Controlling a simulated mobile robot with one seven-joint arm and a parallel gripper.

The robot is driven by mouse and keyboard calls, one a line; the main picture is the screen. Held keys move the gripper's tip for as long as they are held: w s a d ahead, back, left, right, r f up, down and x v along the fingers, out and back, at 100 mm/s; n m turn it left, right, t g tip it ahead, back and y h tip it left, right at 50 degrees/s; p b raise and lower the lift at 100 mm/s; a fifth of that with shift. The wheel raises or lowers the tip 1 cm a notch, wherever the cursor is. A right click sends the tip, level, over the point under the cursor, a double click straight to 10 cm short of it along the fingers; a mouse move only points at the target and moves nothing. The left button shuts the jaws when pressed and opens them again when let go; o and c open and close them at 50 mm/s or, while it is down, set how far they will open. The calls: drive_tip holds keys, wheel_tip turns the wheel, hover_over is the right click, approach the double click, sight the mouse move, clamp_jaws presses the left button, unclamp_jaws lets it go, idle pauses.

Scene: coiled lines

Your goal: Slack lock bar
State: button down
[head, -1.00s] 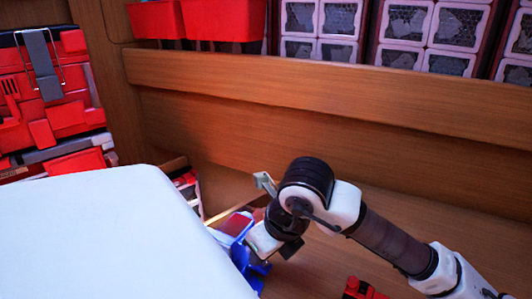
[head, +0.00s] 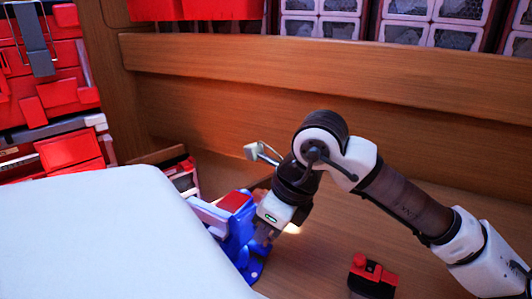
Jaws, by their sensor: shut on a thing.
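A blue device (head: 240,228) with a red top and a pale grey bar (head: 205,212) stands on the wooden floor, partly hidden by the white surface in front. My gripper (head: 268,238) points down at the right side of the blue device. Its fingers are shut on a part there, which is mostly hidden by the gripper body; I cannot tell for sure whether this part is the lock bar.
A red and black object (head: 372,277) lies on the wooden floor to the right, below my arm. A wooden wall (head: 330,120) runs behind my arm. Red equipment (head: 50,90) stands at the left. The white surface (head: 90,235) fills the lower left. Floor between the blue device and the red and black object is clear.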

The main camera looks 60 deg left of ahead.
idle(0.3)
drive_tip(key=c, duration=1.4)
unclamp_jaws()
drive_tip(key=shift+o, duration=0.2)
drive_tip(key=shift+r, duration=0.1)
drive_tip(key=b+v, duration=0.2)
drive_tip(key=v, duration=1.1)
drive_tip(key=shift+r, duration=0.35)
drive_tip(key=shift+w+d, duration=0.1)
drive_tip(key=shift+w, duration=0.05)
